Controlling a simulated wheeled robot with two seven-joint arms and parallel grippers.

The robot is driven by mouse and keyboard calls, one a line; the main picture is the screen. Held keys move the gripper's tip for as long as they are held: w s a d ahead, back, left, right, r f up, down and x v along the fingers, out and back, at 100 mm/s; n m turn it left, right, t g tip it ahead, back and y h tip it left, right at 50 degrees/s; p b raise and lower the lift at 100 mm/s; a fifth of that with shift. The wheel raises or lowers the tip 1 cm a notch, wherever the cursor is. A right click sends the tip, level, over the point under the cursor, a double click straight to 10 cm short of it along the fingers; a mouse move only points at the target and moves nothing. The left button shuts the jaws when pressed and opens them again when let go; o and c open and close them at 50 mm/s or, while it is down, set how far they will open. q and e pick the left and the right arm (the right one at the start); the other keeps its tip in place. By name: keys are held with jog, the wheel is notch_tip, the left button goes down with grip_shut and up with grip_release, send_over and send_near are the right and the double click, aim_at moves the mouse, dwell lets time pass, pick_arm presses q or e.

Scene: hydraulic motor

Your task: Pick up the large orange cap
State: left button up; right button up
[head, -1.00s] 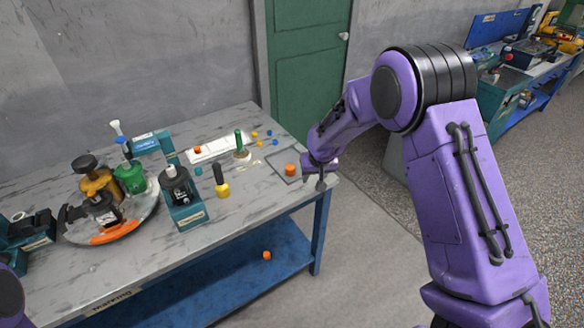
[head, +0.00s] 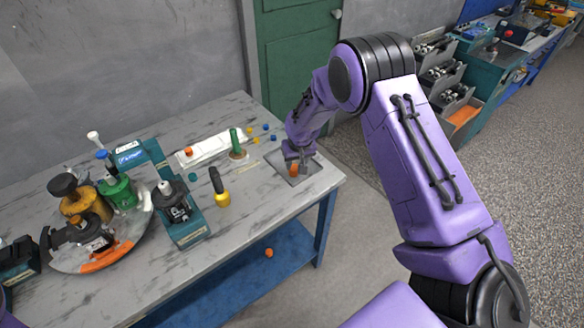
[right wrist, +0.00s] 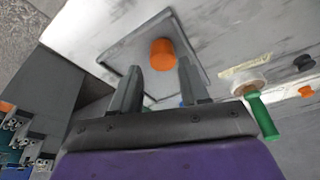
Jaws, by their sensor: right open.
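The large orange cap (head: 294,171) sits on a grey square tray (head: 311,180) at the right end of the table. My right gripper (head: 298,158) is over the tray, close to the cap, and partly covers it in the head view. In the right wrist view the cap (right wrist: 164,53) shows just beyond the open fingers (right wrist: 156,75), roughly in line with the gap between them. The fingers look empty. I cannot tell whether either finger touches the cap. My left gripper is not in view.
A green-handled tool (head: 236,143) stands left of the tray, with small blue and yellow pieces nearby. A smaller orange cap (head: 188,151) lies near a white strip. A yellow-black screwdriver (head: 220,188) and a round tray of motor parts (head: 140,225) are further left. Another orange piece (head: 269,253) is on the lower shelf.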

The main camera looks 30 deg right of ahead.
aim_at(294, 168)
jog(key=x, duration=0.1)
jog(key=p+x, duration=0.1)
jog(key=x, duration=0.1)
jog(key=p+x, duration=0.1)
jog(key=x, duration=0.1)
jog(key=shift+w+f, duration=0.15)
jog(key=shift+w, duration=0.2)
jog(key=c, duration=0.7)
jog(key=shift+o, duration=0.2)
